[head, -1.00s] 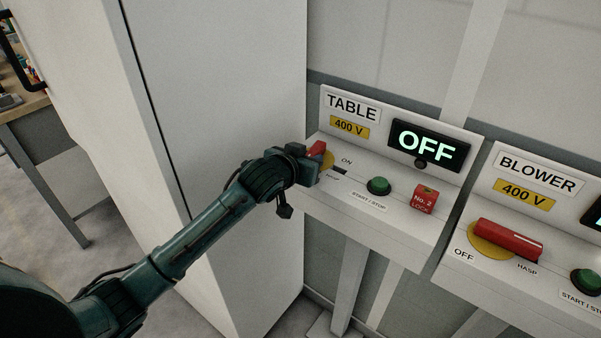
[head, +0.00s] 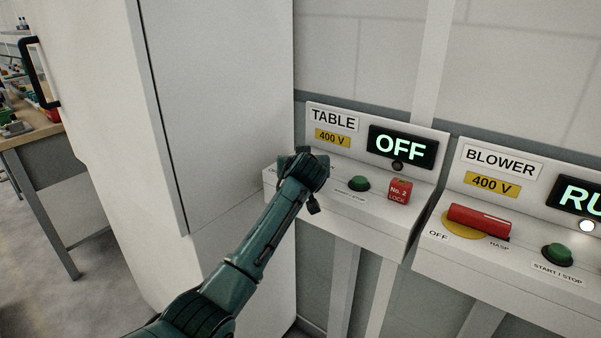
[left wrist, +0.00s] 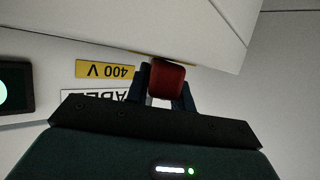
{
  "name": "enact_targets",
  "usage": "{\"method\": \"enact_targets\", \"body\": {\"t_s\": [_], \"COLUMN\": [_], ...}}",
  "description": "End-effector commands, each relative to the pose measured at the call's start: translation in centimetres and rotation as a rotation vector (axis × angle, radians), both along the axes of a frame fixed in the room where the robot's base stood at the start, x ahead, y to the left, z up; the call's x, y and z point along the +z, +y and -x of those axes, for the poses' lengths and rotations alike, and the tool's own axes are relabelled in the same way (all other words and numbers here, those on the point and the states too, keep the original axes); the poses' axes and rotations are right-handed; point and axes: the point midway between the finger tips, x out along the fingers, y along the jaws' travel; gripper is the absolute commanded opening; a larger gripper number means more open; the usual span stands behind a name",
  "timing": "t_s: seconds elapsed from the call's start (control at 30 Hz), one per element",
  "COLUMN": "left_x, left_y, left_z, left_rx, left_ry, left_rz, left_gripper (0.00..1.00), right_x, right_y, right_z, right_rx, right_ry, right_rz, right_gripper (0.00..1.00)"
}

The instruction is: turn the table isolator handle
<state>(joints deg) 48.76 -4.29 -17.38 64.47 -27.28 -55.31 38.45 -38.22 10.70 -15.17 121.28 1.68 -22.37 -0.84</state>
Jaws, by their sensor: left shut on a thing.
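The table isolator handle (left wrist: 167,79) is red and shows in the left wrist view between the two fingers of my left gripper (left wrist: 163,90), which is shut on it. In the head view the handle is hidden behind my left wrist, so its angle cannot be told there. The TABLE panel (head: 320,150) has a lit display (head: 402,147) that reads OFF. My right gripper is in neither view.
A green START/STOP button (head: 358,184) and a red No. 2 lock (head: 399,191) sit right of my wrist. The BLOWER panel (head: 478,185) with its red handle (head: 480,221) stands further right. A tall white cabinet (head: 215,110) stands close on the left.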

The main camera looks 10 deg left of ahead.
Motion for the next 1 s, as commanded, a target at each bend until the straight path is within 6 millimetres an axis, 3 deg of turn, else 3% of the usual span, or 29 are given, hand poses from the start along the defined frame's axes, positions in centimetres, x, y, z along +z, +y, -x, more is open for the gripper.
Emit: {"method": "enact_targets", "body": {"t_s": [0.37,0.83,0.87,1.0], "left_x": [-0.27,-0.14,-0.13,-0.09], "left_y": [-0.28,-0.19,-0.19,-0.16], "left_z": [-0.05,-0.08,-0.08,-0.08], "left_rx": [0.112,0.125,0.125,0.125], "left_ry": [0.005,0.004,0.004,0.003], "left_rz": [-0.001,0.001,0.001,0.001], "left_gripper": [0.00,0.00,0.25,0.37], "right_x": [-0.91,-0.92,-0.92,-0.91], "right_y": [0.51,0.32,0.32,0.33], "right_z": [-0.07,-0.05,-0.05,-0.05], "right_rx": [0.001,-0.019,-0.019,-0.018], "right_ry": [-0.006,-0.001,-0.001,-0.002], "right_rz": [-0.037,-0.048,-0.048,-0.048], "right_gripper": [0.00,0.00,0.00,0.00]}}
